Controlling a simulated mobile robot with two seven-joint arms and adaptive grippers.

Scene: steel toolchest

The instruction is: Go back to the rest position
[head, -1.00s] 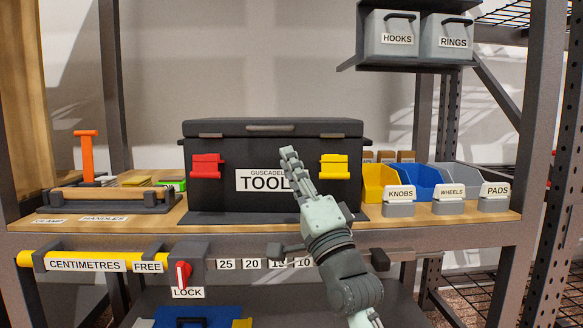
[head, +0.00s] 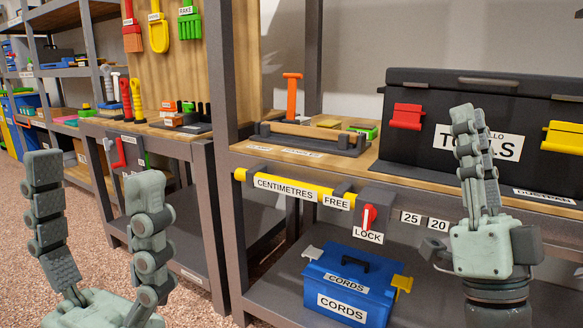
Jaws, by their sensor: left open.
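My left gripper (head: 94,168) is at the lower left of the head view, with its two fingers wide apart and nothing between them. My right gripper (head: 464,118) points up at the right, in front of the black toolchest (head: 440,93), and covers part of its TOOLS label. Its fingers overlap from this side, so I cannot tell whether they are apart. No held object shows in it. The toolchest is closed, with a red latch (head: 407,117) and a yellow latch (head: 563,136).
A blue CORDS box (head: 350,283) sits on the lower shelf. A yellow bar (head: 290,188) with a red LOCK lever (head: 368,217) runs under the shelf edge. A second bench (head: 185,150) stands at the left behind my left gripper. Open floor (head: 30,240) lies at the far left.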

